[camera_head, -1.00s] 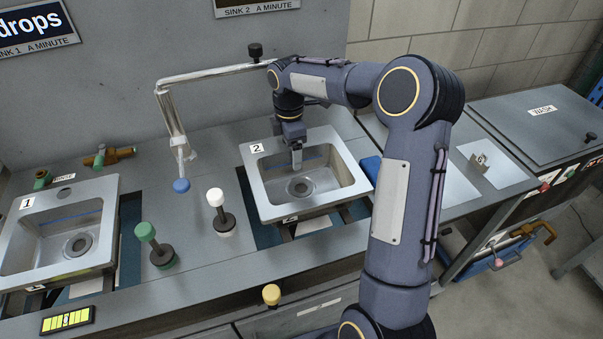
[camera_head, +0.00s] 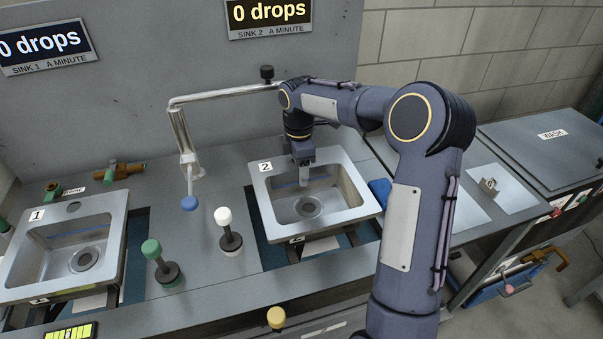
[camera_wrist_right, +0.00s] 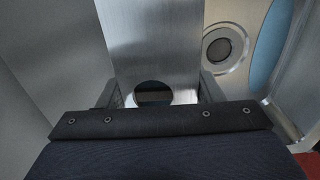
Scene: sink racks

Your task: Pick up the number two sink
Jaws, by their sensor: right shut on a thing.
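The number two sink (camera_head: 345,212) is a square steel basin with a round drain and a "2" label at its back left corner. It sits level over a dark opening in the grey counter; whether it rests on its supports I cannot tell. My right gripper (camera_head: 305,178) points down at the sink's back edge and is shut on it. In the right wrist view, my right gripper (camera_wrist_right: 163,92) has its fingers on either side of a bright metal part with a round hole, and the sink's drain (camera_wrist_right: 220,48) shows beyond. My left gripper is not in view.
A bent steel tap pipe (camera_head: 182,130) with a blue tip stands left of the sink. White (camera_head: 228,232) and green (camera_head: 160,260) knobs stand on the counter. Sink one (camera_head: 30,250) is at the left. A blue object (camera_head: 380,190) lies close to the sink's right side.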

